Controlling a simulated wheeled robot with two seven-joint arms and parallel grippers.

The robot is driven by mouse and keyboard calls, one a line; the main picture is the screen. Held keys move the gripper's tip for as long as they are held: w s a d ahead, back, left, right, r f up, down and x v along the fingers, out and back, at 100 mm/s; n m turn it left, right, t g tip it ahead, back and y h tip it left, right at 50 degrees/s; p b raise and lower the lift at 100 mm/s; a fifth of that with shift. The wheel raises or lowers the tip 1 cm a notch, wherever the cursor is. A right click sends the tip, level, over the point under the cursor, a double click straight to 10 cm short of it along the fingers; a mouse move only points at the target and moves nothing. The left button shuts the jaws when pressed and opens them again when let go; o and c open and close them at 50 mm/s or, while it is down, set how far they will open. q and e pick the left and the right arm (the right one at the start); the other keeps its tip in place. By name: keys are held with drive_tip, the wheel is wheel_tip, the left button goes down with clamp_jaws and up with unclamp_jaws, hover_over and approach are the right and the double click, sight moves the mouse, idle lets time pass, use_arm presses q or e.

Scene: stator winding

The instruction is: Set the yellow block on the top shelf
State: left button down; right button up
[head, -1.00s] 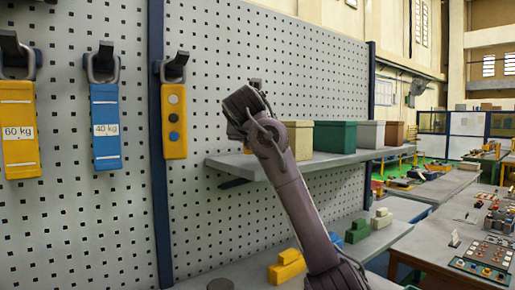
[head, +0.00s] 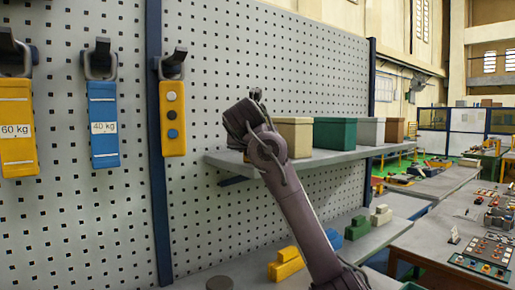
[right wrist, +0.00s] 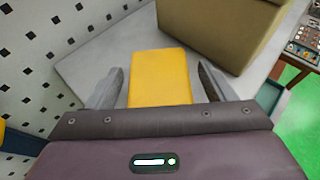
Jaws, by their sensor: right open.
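The yellow block (right wrist: 160,78) lies on the grey top shelf (right wrist: 112,55) in the right wrist view, beside a tan box. My right gripper (right wrist: 160,90) is open, with one finger on each side of the block and a gap showing on both sides. In the head view my right arm reaches up to the left end of the top shelf (head: 345,156). The arm's wrist hides the block and the fingers there. My left gripper is not in view.
A tan box (head: 295,137), a green box (head: 335,133), a pale box (head: 371,131) and a brown box (head: 394,130) line the top shelf. Below, a lower shelf holds a yellow stepped piece (head: 287,265) and a green one (head: 358,228). A pegboard (head: 215,200) stands behind.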

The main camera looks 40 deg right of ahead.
drive_tip(key=shift+r, duration=0.15)
drive_tip(key=shift+s+a+r, duration=0.1)
drive_tip(key=shift+a, duration=0.05)
drive_tip(key=b+v, duration=0.5)
drive_tip(key=v, duration=0.4)
drive_tip(key=b+v, duration=0.2)
drive_tip(key=b, duration=0.6)
drive_tip(key=shift+s+a+r, duration=0.2)
drive_tip(key=shift+a, duration=0.1)
drive_tip(key=shift+w, duration=0.1)
